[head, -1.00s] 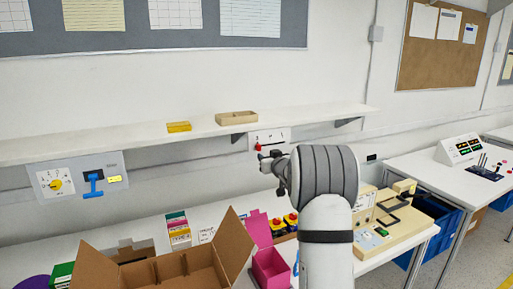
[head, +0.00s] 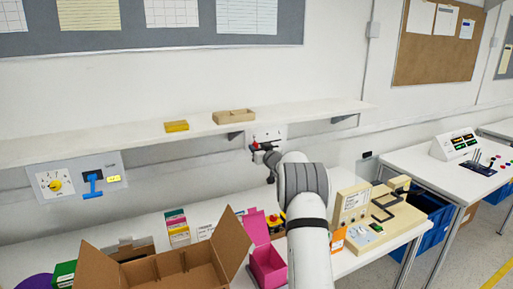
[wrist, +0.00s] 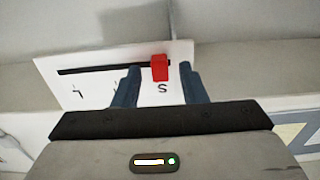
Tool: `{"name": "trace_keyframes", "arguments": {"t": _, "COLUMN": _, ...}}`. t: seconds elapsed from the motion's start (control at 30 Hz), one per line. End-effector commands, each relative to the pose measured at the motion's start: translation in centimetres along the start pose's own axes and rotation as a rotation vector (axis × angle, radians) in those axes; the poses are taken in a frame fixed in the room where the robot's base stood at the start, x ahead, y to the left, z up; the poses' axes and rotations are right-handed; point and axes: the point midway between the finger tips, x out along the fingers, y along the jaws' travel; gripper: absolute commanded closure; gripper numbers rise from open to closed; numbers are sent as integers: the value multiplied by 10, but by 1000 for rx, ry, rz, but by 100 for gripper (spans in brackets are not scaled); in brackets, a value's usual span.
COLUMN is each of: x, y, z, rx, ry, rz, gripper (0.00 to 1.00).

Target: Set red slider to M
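The red slider (wrist: 160,68) sits in the dark slot of a white panel (wrist: 90,82) on the wall. In the wrist view the panel appears upside down, with an S near the slider and an L toward the far left; the M is not visible, and a finger covers part of the panel. My gripper (wrist: 159,80) is open, one finger on each side of the slider, with gaps showing. In the head view the panel (head: 276,132) is below the shelf, and my gripper (head: 262,152) is at its lower left, partly hiding the slider (head: 254,146).
A shelf (head: 100,138) runs just above the panel. Another panel with a dial and blue lever (head: 92,184) is at left. An open cardboard box (head: 140,275), pink box (head: 268,266) and beige device (head: 385,222) stand on the table below.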

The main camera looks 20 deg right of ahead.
Motion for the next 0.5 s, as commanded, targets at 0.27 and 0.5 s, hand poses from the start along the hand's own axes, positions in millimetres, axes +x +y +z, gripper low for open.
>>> {"name": "trace_keyframes", "arguments": {"t": 0.27, "x": 0, "y": 0, "z": 0, "rx": 0, "ry": 0, "rz": 0, "gripper": 64}}
{"name": "trace_keyframes", "arguments": {"t": 0.5, "x": 0, "y": 1, "z": 0, "rx": 0, "ry": 0, "rz": 1, "gripper": 84}}
